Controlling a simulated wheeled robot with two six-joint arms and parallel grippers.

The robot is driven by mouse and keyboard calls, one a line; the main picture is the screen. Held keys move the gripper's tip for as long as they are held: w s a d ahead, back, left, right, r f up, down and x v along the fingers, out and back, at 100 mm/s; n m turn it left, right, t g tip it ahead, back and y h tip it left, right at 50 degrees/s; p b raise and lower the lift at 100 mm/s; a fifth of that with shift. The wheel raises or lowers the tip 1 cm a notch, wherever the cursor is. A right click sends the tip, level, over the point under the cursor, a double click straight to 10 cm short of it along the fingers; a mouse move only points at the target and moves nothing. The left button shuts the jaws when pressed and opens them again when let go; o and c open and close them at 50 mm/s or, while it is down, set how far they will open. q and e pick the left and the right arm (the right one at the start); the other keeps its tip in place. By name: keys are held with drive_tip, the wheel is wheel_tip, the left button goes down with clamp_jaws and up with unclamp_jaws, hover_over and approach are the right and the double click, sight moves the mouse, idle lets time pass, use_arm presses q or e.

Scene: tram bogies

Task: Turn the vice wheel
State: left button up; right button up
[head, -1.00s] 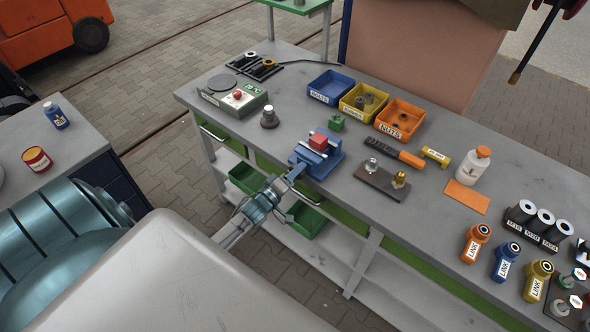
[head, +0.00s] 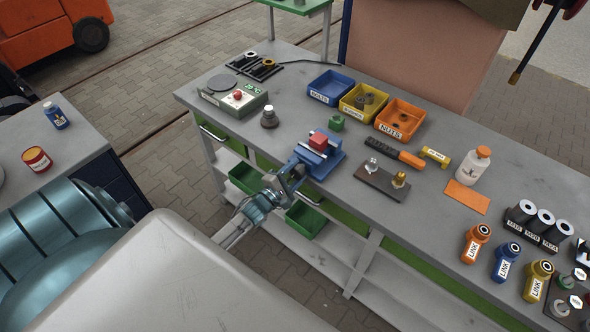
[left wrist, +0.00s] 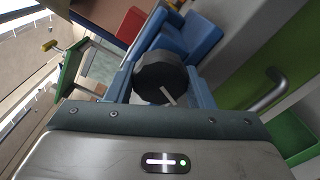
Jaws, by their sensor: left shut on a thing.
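The blue vice (head: 325,163) sits at the front edge of the grey bench, with a red block (head: 319,141) at its jaws. My left gripper (head: 293,175) reaches the front of the vice from the lower left. In the left wrist view, the dark, faceted vice wheel (left wrist: 158,76) with a pale line on its face lies between my blue fingers. The gripper is shut on this wheel. In the head view my fingers hide the wheel. My right gripper is in neither view.
A control box with a red button (head: 237,97) and a dark knob-topped part (head: 269,118) stand left of the vice. A small green block (head: 337,122) is behind it. Green bins (head: 306,220) sit on the shelf below.

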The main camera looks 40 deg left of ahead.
use_arm(q)
drive_tip(key=n, duration=0.4)
drive_tip(key=shift+f, duration=0.1)
drive_tip(key=shift+n, duration=0.3)
drive_tip(key=shift+f+b, duration=0.1)
drive_tip(key=shift+b, duration=0.2)
drive_tip(key=n+b, duration=0.2)
drive_tip(key=b, duration=0.8)
drive_tip(key=shift+w+b, duration=0.15)
drive_tip(key=shift+b, duration=0.25)
drive_tip(key=shift+r+n+b, duration=0.3)
drive_tip(key=shift+r+b, duration=0.05)
drive_tip(key=shift+b, duration=0.15)
drive_tip(key=shift+r+n, duration=0.1)
drive_tip(key=shift+n, duration=0.2)
drive_tip(key=shift+n, duration=0.3)
